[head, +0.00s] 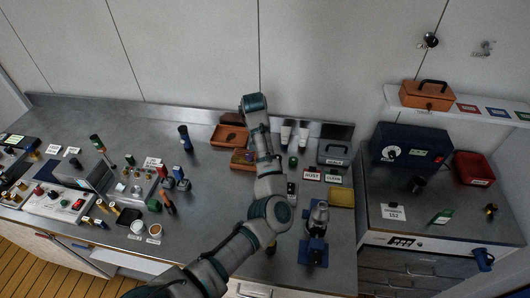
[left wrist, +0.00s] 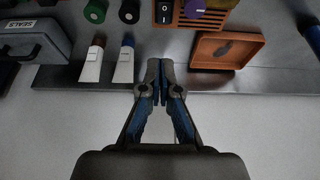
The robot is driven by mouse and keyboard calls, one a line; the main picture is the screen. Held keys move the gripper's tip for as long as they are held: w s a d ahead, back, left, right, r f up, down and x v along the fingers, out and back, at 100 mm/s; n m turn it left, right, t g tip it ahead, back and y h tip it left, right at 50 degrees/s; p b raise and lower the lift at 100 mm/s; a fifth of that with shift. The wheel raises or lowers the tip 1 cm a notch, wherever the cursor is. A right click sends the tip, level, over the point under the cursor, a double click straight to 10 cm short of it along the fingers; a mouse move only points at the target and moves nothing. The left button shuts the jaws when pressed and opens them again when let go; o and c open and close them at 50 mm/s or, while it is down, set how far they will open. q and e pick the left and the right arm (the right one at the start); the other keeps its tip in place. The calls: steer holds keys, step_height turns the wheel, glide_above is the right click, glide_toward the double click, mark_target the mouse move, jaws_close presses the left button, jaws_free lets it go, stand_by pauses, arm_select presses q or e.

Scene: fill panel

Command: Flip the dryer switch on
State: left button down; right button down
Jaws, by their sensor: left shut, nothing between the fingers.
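A black rocker switch (left wrist: 163,12) marked I and O sits on an orange-brown unit (left wrist: 218,14) at the top of the left wrist view. A purple knob (left wrist: 194,8) is beside it. In the head view the unit (head: 241,159) is partly hidden by my left arm. I see no dryer name on it. My left gripper (left wrist: 160,76) is shut and empty, apart from the switch, with its fingertips below it in the picture. In the head view its fingers are hidden behind the arm. My right gripper is not in view.
An orange tray (left wrist: 203,63) lies right of the fingertips in the left wrist view. Two white tubes (left wrist: 124,67) and a grey SEALS box (left wrist: 30,52) stand left. The wall is close behind. Several panels and tools crowd the bench's left side in the head view.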

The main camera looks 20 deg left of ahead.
arm_select(q)
steer(key=x, duration=0.7)
steer(key=shift+w+a+f, duration=0.1)
steer(key=shift+f, duration=0.15)
steer(key=x, duration=0.5)
steer(key=shift+a+f, duration=0.5)
steer(key=shift+f, duration=0.45)
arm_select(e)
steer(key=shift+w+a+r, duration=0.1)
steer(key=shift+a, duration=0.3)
arm_select(q)
steer(key=shift+d+r, duration=0.1)
steer(key=shift+d, duration=0.3)
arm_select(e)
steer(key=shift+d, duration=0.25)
arm_select(q)
steer(key=shift+w, duration=0.15)
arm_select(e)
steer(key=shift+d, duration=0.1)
